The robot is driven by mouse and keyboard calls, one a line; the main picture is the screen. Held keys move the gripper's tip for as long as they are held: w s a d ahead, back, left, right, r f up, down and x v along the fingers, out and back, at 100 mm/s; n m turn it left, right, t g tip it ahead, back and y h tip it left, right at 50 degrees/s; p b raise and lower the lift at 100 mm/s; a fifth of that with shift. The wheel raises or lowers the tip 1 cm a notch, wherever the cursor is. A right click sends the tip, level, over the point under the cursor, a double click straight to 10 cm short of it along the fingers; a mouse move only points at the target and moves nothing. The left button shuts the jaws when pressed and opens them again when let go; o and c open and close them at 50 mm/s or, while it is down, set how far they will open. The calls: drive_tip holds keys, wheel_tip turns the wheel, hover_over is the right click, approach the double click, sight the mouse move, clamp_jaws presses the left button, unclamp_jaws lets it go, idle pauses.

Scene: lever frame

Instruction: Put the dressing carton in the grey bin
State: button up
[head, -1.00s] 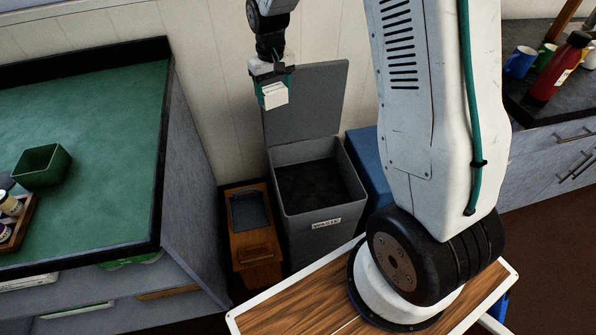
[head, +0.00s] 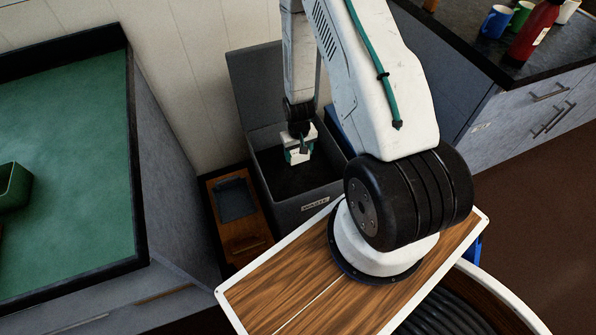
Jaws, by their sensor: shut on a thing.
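The grey bin (head: 297,207) stands on the floor against the wall, with a "WASTE" label on its front and its lid (head: 258,85) raised at the back. Its inside is dark. My gripper (head: 299,154) points down over the bin's opening. It is shut on the small white dressing carton (head: 298,158), which shows between the teal fingers. Most of the carton is hidden by the fingers. I cannot tell whether it is above the rim or slightly below it.
A wooden box (head: 240,225) with a dark top recess stands left of the bin. A green-topped counter (head: 75,150) with a green container (head: 12,186) is farther left. Mugs (head: 497,20) and a red bottle (head: 536,30) stand on the right counter.

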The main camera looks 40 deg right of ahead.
sight(301, 161)
drive_tip(key=f, duration=0.4)
drive_tip(key=s+f, duration=0.1)
drive_tip(key=shift+d+f, duration=0.1)
drive_tip(key=shift+f, duration=2.85)
drive_tip(key=shift+f, duration=0.15)
drive_tip(key=o, duration=1)
